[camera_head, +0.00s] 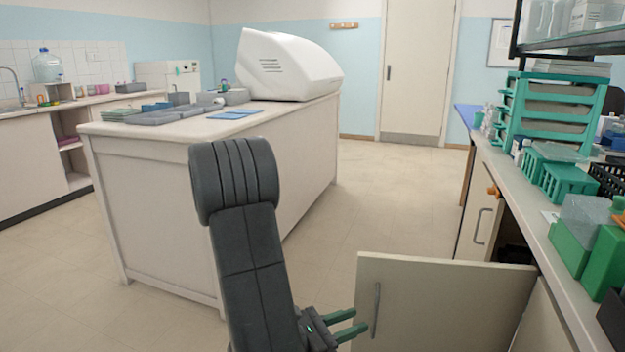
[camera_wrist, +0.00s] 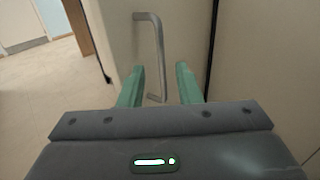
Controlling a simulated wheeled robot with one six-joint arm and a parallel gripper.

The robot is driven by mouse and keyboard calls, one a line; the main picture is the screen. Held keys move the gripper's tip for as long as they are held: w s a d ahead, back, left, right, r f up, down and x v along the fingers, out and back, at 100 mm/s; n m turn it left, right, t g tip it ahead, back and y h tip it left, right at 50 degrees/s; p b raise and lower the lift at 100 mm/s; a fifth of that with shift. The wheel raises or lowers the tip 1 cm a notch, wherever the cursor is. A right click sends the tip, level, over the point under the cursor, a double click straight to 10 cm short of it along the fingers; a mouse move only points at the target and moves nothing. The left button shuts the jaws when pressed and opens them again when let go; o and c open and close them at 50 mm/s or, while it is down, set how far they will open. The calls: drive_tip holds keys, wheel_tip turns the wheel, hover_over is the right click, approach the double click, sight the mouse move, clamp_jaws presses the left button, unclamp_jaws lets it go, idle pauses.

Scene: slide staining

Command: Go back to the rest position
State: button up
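My gripper (camera_head: 346,323) is low in the middle of the head view, with its green fingers pointing right toward an open cabinet door (camera_head: 440,306). The fingertips lie close to the door's metal handle (camera_head: 376,308); I cannot tell from this view whether they touch it. In the wrist view my gripper (camera_wrist: 160,78) has its two green fingers apart with nothing between them. A metal handle (camera_wrist: 157,55) on a pale panel stands beyond the fingers there. My dark arm rises through the middle of the head view.
A white island bench (camera_head: 215,140) with trays and a large white machine (camera_head: 287,66) stands at the left and centre. A counter (camera_head: 524,205) with green racks (camera_head: 551,110) runs along the right. The open door juts into the aisle. The floor (camera_head: 385,190) behind it is clear.

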drive_tip(key=shift+x, duration=1.55)
drive_tip(key=shift+a, duration=0.15)
drive_tip(key=shift+p+v, duration=0.8)
drive_tip(key=shift+v, duration=4.6)
drive_tip(key=b, duration=0.2)
approach(372, 313)
drive_tip(key=shift+d+r, duration=1.85)
drive_tip(key=shift+d, duration=1.2)
drive_tip(key=shift+w+d, duration=0.15)
drive_tip(key=shift+d, duration=0.85)
drive_tip(key=shift+w, duration=0.15)
